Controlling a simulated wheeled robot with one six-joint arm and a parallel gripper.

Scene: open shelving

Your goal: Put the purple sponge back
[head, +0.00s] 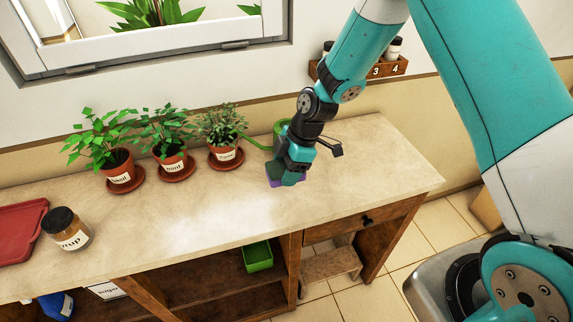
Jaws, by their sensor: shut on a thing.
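The purple sponge (275,182) shows as a small purple edge below and beside my gripper (288,178), in the right half of the counter. My gripper points down and is shut on the sponge. The jaws hide most of the sponge. I cannot tell whether the sponge touches the countertop (215,225) or is held just above it.
A green watering can (281,128) stands close behind my gripper. Potted herbs (171,155) line the back left, with a syrup jar (67,232) and red board (20,228) further left. A green tray (258,256) sits on the lower shelf. The counter's middle is clear.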

